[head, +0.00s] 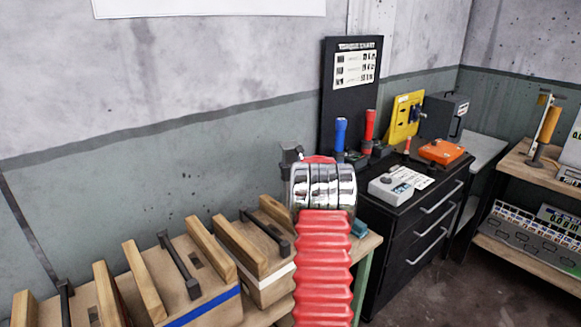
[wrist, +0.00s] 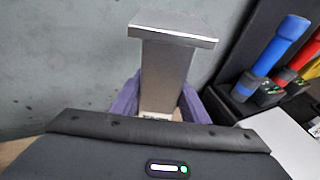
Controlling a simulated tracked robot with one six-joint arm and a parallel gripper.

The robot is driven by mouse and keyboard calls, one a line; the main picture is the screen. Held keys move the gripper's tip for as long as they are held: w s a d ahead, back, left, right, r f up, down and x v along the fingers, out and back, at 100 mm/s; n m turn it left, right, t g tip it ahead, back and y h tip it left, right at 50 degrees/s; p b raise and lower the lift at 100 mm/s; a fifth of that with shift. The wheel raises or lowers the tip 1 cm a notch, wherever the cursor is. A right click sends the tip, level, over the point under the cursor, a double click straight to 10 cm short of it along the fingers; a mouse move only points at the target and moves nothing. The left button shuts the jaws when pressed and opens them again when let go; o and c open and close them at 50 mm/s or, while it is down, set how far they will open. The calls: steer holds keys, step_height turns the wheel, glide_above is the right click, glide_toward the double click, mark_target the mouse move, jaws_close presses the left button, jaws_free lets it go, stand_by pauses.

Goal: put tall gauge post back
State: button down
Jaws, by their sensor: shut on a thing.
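The tall gauge post (wrist: 166,75) is a grey metal bar with a wide flat square cap, seen in the wrist view. It stands up between the purple fingers of my gripper (wrist: 157,106), which is shut on its lower part. The post's foot is hidden behind the dark gripper housing. In the head view my red ribbed arm hides most of the gripper. A grey capped piece at the arm's upper left looks like the top of the post (head: 290,155). I cannot tell what lies directly beneath it.
Wooden boxes with dark handles (head: 178,266) line a bench at the left. A black drawer cabinet (head: 399,263) at the right bears a blue-handled tool (head: 341,135), a red-handled tool (head: 369,125), a grey device (head: 393,189) and an orange case (head: 441,151). A wooden shelf (head: 530,261) stands far right.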

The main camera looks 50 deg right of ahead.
steer(key=shift+f, duration=0.2)
steer(key=c, duration=1.3)
jaws_free()
steer(key=o, duration=0.3)
steer(key=shift+f, duration=0.1)
steer(key=shift+f, duration=0.1)
steer(key=v, duration=1.4)
steer(key=shift+w, duration=0.1)
